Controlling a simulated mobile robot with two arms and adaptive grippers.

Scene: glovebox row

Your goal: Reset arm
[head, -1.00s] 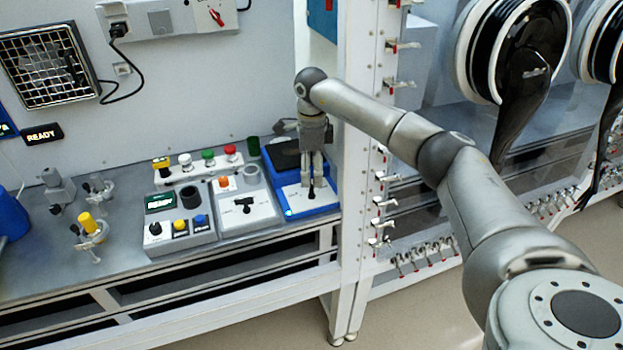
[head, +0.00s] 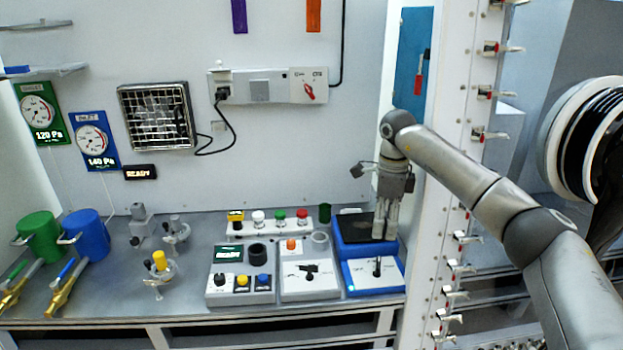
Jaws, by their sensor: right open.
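My right gripper (head: 384,237) points down at the blue box on the right of the bench, open and empty. Its fingers overlap the black pad at the back of the box in the picture. The blue box (head: 350,252) has a white front panel (head: 391,270) with a small upright black lever (head: 377,266). The fingertips show behind and above this lever, apart from it. How high they are over the box is hard to tell. My left gripper is not in view.
Left of the box stand a grey panel with a black T-handle (head: 310,273) and a button panel (head: 240,290). A row of coloured buttons (head: 268,229) is behind them. Green (head: 40,238) and blue (head: 87,236) cylinders are far left.

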